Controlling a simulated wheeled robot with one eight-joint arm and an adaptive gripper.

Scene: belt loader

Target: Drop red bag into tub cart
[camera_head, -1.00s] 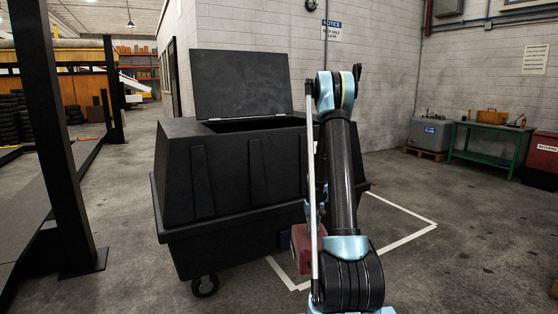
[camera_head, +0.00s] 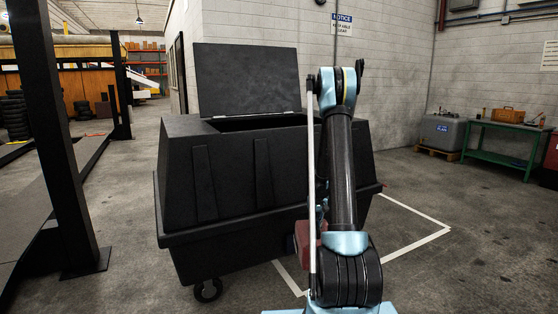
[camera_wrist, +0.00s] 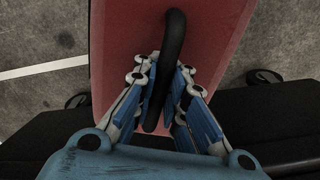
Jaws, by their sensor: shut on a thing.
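The red bag (camera_wrist: 215,35) fills the upper middle of the wrist view, with a black handle (camera_wrist: 174,45) running down between the fingers. My gripper (camera_wrist: 160,85) is shut on that handle, and the bag hangs from it. In the head view the red bag (camera_head: 303,240) shows only partly behind my arm, in front of the tub cart's near right side. The black tub cart (camera_head: 235,175) stands in the middle on casters, with its lid (camera_head: 248,80) raised and its top opening showing. My gripper is hidden behind my arm in the head view.
A black post (camera_head: 55,130) stands at the left. White floor lines (camera_head: 420,240) run to the right of the cart. A green table (camera_head: 500,140) and a grey bin (camera_head: 440,132) stand by the back wall. The floor at the right is open.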

